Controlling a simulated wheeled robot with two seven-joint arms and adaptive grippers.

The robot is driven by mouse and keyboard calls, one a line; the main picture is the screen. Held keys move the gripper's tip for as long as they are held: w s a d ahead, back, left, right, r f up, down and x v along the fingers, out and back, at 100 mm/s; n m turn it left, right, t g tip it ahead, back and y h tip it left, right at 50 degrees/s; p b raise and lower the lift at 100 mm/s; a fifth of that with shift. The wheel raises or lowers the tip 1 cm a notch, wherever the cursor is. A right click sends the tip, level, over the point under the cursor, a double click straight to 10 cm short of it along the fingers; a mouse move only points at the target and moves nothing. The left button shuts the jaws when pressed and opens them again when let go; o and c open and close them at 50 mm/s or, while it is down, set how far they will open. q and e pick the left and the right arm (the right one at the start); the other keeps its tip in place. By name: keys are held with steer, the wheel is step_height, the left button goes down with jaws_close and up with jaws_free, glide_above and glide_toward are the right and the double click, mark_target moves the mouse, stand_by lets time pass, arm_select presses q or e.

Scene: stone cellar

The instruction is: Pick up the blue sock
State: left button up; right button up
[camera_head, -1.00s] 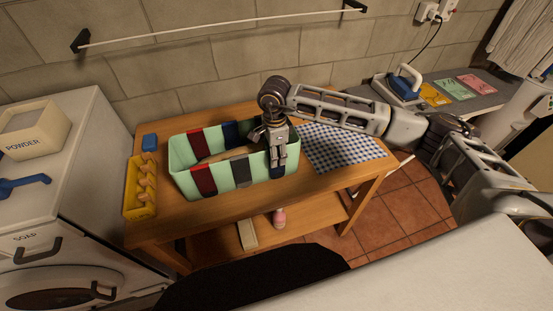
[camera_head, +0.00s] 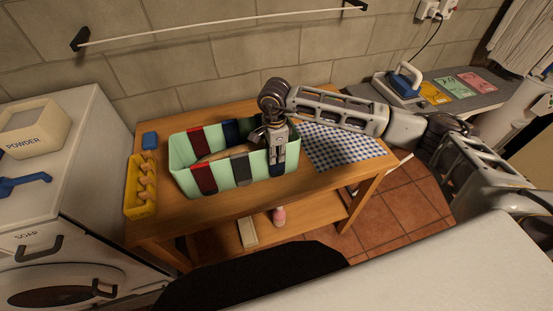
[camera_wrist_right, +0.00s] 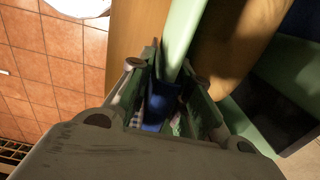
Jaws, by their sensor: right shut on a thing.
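A mint-green basket (camera_head: 216,178) stands on the wooden table with several socks hung over its rim. The blue sock (camera_head: 278,171) hangs over the near rim at the right end. My right gripper (camera_head: 278,160) points down over that rim and is shut on this sock. In the right wrist view, blue cloth (camera_wrist_right: 156,106) shows between the fingers, with the green rim beside it. The fingers hide the sock's upper part in the head view. My left gripper is not in view.
Red socks (camera_head: 203,180), a grey sock (camera_head: 241,168) and another dark blue sock (camera_head: 231,132) hang on the basket. A yellow peg box (camera_head: 132,203) stands to its left, a checked cloth (camera_head: 345,147) lies to its right. A wall rail (camera_head: 220,24) is behind.

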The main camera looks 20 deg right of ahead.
steer(key=shift+r, duration=0.1)
step_height(320, 180, up, 18)
steer(key=b, duration=0.2)
steer(key=shift+b, duration=0.4)
stand_by(0.4)
stand_by(0.5)
step_height(320, 180, up, 17)
steer(key=p, duration=0.8)
stand_by(0.9)
stand_by(0.4)
